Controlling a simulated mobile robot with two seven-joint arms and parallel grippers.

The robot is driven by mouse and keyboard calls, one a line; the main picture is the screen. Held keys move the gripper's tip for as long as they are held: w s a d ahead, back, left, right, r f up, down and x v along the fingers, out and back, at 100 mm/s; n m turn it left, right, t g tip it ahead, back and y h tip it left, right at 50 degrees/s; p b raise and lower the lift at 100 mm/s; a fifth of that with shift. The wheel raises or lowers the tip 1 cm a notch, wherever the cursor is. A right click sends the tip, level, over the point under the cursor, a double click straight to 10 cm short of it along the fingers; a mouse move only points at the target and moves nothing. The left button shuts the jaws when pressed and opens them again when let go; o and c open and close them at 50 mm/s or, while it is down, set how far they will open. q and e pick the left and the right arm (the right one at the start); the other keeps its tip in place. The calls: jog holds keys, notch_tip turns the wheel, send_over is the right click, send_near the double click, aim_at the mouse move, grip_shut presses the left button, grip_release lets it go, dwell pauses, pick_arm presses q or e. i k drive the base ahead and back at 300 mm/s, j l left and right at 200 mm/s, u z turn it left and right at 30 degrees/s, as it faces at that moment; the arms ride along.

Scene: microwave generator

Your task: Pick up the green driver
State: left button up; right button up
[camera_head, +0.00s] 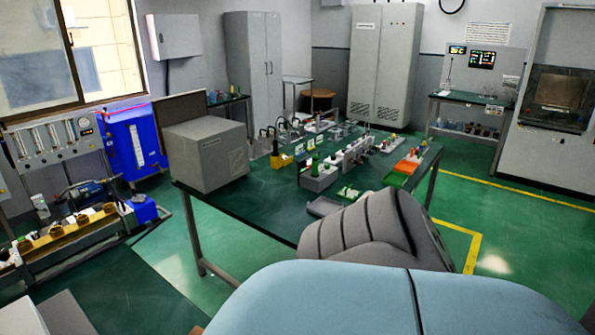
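A green workbench (268,215) stands in the middle of the room with many small items on it. An upright green item (315,163) stands on a small grey block there, and flat green pieces (348,192) lie near the bench's front edge. Both are too small to tell whether either is the green driver. Neither of my grippers is in view.
A grey padded shape (365,230), like a chair back, covers the bench's near right part. A large light-blue rounded surface (330,300) fills the bottom. A grey box (207,155) sits on the bench's left end. Green floor (500,230) is open at right.

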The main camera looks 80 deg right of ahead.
aim_at(314, 174)
jog(key=z, duration=1.65)
jog(key=i+l+z, duration=0.1)
jog(key=l+z, duration=0.25)
jog(key=i+l+z, duration=0.15)
jog(key=l+z, duration=0.25)
jog(key=i+l, duration=0.15)
jog(key=l, duration=0.15)
jog(key=i+l, duration=0.1)
jog(key=l, duration=0.2)
jog(key=i+l+z, duration=0.15)
jog(key=i+l, duration=0.2)
jog(key=i+l+z, duration=0.15)
jog(key=i+l, duration=0.15)
jog(key=i, duration=0.25)
jog(key=i+l+z, duration=0.15)
jog(key=i, duration=0.3)
jog(key=i+l+z, duration=0.1)
jog(key=i+l, duration=0.2)
jog(key=i, duration=0.2)
